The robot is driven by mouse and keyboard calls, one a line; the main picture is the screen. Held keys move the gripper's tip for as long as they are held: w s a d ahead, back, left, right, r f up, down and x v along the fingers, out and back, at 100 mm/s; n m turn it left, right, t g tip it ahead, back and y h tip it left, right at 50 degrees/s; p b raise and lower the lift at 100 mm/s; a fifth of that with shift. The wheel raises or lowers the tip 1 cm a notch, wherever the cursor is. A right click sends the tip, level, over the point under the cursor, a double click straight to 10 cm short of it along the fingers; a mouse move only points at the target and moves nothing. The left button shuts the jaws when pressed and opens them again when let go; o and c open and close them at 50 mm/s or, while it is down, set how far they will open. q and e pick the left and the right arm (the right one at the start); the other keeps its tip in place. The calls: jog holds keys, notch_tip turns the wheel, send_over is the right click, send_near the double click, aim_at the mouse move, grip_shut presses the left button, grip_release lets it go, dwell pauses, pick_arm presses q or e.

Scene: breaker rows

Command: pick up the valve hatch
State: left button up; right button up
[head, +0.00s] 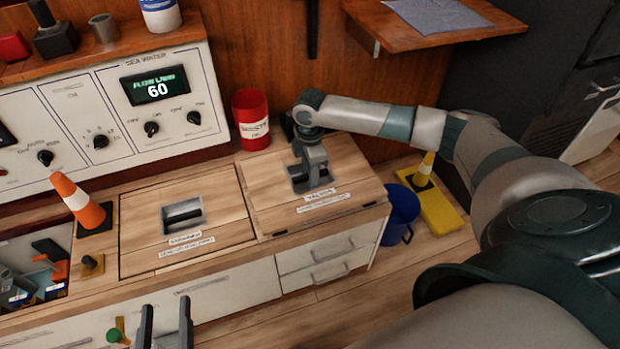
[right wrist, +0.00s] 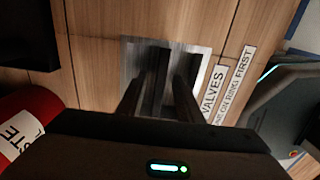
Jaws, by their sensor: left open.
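The valve hatch (head: 350,162) is a wooden lid at the right of the counter, lying flat, with a "VALVES" label and a recessed metal handle plate. My right gripper (head: 312,178) reaches down into that recess. In the right wrist view, the hatch (right wrist: 95,85) fills the middle, and my right gripper's dark fingers (right wrist: 158,98) sit at the dark handle bar in the recess. Whether they are shut on the bar is unclear. My left gripper (head: 166,318) is open and empty at the bottom edge, in front of the drawers.
A second hatch (head: 225,222) with its own recessed handle lies left of the valve hatch. A red can (head: 251,118) stands behind the lids. An orange cone (head: 82,205) and an open bin (head: 35,275) are at left. A blue bucket (head: 400,212) stands on the floor at right.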

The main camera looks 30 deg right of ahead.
grip_shut()
dwell(1.3)
jog(key=shift+r, duration=0.1)
